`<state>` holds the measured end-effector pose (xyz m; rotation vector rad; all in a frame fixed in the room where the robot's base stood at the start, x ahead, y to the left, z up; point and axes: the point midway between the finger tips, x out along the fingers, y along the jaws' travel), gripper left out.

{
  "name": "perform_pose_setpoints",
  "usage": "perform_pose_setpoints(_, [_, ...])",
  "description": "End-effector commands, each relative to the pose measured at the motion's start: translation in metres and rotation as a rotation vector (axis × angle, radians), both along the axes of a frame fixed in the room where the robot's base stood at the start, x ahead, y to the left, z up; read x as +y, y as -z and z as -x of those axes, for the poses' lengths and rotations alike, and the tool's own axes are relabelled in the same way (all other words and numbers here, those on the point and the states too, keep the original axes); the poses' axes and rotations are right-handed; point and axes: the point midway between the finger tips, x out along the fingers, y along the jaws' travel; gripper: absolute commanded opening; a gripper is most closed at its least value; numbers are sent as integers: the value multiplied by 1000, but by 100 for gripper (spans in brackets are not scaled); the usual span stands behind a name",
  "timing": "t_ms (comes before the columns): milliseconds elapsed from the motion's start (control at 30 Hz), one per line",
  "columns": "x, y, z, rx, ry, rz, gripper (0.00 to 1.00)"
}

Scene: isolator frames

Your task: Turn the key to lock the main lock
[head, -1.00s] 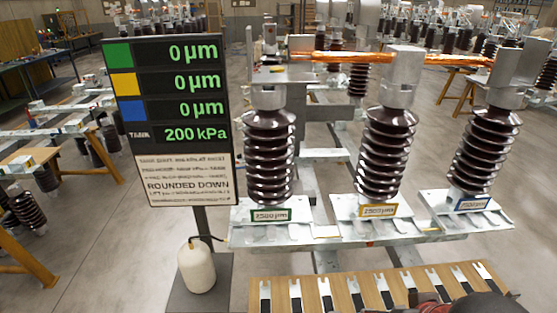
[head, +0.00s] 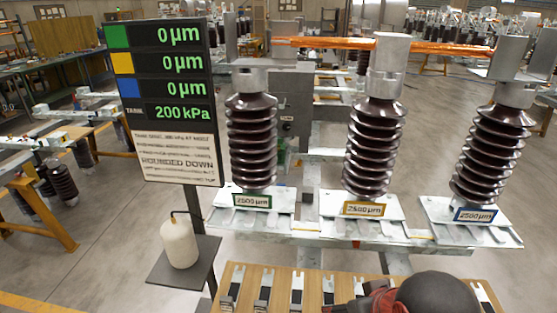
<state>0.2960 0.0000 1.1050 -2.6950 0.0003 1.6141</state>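No key can be made out. A grey metal cabinet (head: 293,95) stands behind the frame, between the left and middle insulators. Small dark fittings (head: 287,126) show on its face, too small to tell whether one is the main lock. The left insulator (head: 252,145) hides part of the cabinet. A dark rounded part with red beside it, which looks like part of my arm, shows at the bottom right. My gripper's fingers do not show.
The middle insulator (head: 373,150) and right insulator (head: 488,155) stand on the metal frame (head: 330,232). A display board (head: 165,100) reads 0 µm three times and 200 kPa. A white bottle (head: 179,243) sits on its shelf. A wooden board with metal strips (head: 252,285) lies in front.

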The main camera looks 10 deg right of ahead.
Motion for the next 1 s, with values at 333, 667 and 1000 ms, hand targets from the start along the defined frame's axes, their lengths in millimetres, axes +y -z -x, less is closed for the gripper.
perform_pose_setpoints(333, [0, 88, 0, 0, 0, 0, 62])
perform_pose_setpoints(667, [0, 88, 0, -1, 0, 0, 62])
perform_pose_setpoints(1000, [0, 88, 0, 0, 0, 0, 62])
